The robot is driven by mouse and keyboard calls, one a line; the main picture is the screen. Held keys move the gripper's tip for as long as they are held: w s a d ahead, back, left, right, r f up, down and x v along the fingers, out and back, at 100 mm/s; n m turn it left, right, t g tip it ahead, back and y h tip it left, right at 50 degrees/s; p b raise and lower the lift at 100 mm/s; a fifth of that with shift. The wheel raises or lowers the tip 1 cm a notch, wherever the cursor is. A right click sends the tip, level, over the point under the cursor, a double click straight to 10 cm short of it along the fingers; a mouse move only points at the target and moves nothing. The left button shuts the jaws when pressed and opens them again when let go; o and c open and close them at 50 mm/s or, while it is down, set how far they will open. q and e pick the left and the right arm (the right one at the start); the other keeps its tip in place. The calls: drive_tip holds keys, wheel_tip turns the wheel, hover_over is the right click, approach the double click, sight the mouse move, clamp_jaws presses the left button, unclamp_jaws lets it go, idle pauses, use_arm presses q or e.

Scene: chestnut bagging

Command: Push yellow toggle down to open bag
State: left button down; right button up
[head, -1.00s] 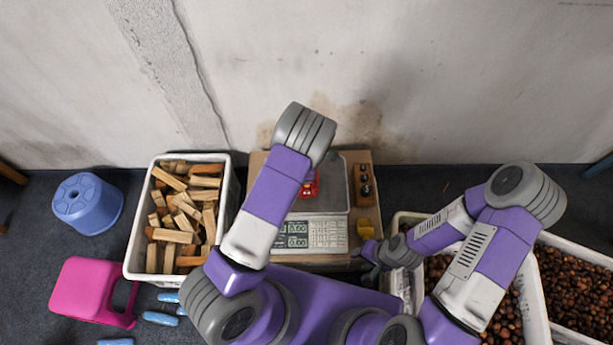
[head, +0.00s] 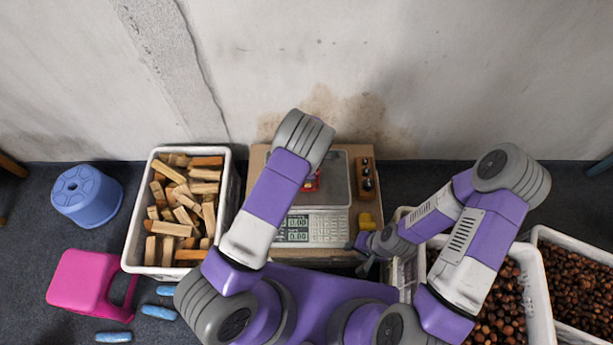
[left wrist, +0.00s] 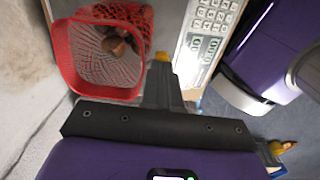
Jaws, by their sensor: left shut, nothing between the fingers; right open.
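A small yellow piece (head: 366,221), which looks like the toggle, sits on the wooden stand right of the scale (head: 340,180). My right gripper (head: 361,256) is open just below it in the head view, at the stand's front right edge; I cannot tell whether it touches anything. My left gripper is hidden behind its arm in the head view.
A white crate of wood pieces (head: 135,240) stands left of the scale. White crates of chestnuts (head: 540,300) stand at the right. A dark-knobbed wooden block (head: 366,180) lies behind the toggle. A blue stool (head: 87,197) and pink stool (head: 80,285) are at the far left.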

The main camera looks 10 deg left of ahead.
use_arm(q)
drive_tip(key=shift+d+r+p, duration=0.1)
drive_tip(key=shift+r+p, duration=0.05)
drive_tip(key=shift+p, duration=0.25)
wheel_tip(320, 180, up, 4)
drive_tip(key=p, duration=0.3)
wheel_tip(320, 180, up, 10)
drive_tip(key=p, duration=0.2)
drive_tip(key=shift+p, duration=0.4)
